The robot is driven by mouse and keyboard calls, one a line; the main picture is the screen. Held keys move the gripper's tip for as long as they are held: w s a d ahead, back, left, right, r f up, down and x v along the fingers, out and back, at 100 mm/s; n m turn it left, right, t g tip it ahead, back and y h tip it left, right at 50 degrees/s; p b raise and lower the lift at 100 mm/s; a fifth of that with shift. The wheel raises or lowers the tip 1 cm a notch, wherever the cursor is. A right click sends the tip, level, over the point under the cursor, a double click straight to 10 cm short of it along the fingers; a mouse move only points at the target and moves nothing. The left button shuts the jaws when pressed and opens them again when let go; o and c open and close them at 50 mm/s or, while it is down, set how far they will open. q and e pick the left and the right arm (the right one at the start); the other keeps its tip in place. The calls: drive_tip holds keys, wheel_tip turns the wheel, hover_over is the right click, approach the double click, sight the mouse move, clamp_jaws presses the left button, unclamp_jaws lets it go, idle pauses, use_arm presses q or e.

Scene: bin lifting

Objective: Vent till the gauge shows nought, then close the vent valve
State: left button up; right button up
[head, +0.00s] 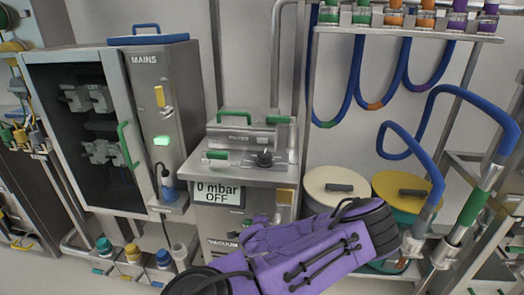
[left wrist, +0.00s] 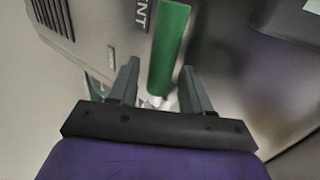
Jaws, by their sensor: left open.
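The vacuum unit (head: 248,170) stands in the middle of the head view. Its display (head: 218,192) reads "0 mbar" and "OFF". A green lever (head: 215,154) and a dark knob (head: 264,159) are on its top. In the left wrist view my left gripper (left wrist: 160,68) is open, with a green handle (left wrist: 171,45) between its fingers, beside lettering ending in "NT". I cannot tell whether the fingers touch it. My purple arm crosses the lower middle of the head view and hides part of the unit's front; the gripper's fingers do not show there. My right gripper is not in view.
A mains cabinet (head: 155,80) with a green handle stands at the left. Cream (head: 330,183) and yellow (head: 400,185) lidded drums stand right of the unit. Blue hoses (head: 352,85) hang from a rack at the upper right. Several colored-cap bottles (head: 132,253) stand low left.

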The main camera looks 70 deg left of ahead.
use_arm(q)
drive_tip(key=v, duration=0.9)
drive_tip(key=shift+d+r, duration=0.15)
drive_tip(key=shift+d, duration=0.1)
drive_tip(key=shift+s, duration=0.1)
drive_tip(key=s+d+f+n+h, duration=0.2)
drive_tip(key=d+f+n, duration=0.2)
drive_tip(key=d, duration=0.4)
drive_tip(key=s+d+f+n+g+h+p, duration=0.1)
drive_tip(key=d+f+n, duration=0.3)
drive_tip(key=d, duration=0.5)
drive_tip(key=s+d+f+n+g+h, duration=0.1)
drive_tip(key=s+d+f+n+h, duration=0.1)
drive_tip(key=d+f+n, duration=0.3)
drive_tip(key=d+f+h, duration=0.1)
drive_tip(key=d+f, duration=0.1)
drive_tip(key=d, duration=0.1)
drive_tip(key=shift+s+d+f+p, duration=0.2)
drive_tip(key=shift+s+f+p, duration=0.15)
drive_tip(key=shift+s+p, duration=0.05)
